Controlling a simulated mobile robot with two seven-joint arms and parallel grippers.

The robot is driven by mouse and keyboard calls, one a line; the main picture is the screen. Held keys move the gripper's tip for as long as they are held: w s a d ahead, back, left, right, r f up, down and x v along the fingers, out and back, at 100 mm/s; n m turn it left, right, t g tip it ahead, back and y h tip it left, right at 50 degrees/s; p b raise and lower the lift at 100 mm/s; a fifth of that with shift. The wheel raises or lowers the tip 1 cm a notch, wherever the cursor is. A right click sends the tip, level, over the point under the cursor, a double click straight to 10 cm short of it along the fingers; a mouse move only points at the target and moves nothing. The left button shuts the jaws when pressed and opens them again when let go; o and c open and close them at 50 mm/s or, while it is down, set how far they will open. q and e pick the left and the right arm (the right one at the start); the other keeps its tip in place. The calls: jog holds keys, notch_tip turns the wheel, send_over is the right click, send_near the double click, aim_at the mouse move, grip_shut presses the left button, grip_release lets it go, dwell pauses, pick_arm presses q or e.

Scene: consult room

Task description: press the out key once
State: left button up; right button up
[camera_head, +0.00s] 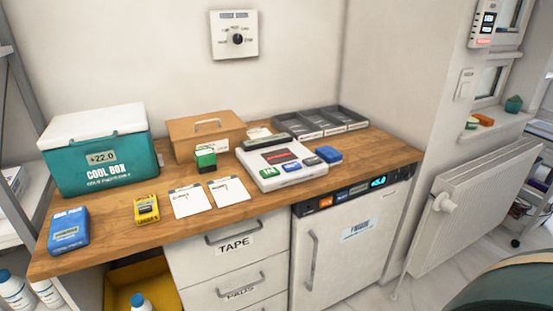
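A white desk device (257,160) sits on the wooden counter, right of the middle. It has a dark red display (281,156) on its top. Along its front edge is a green key (267,174) that reads "IN". Beside it are a blue key (291,167) and a dark key (311,161). Their labels are too small to read, so I cannot tell which one is the out key. Neither of my grippers is in view, and nothing touches the device.
A blue block (328,154) lies right of the device, and a dark grey tray (335,127) stands behind it. A teal cool box (100,160) stands far left. A fridge (345,250) is below.

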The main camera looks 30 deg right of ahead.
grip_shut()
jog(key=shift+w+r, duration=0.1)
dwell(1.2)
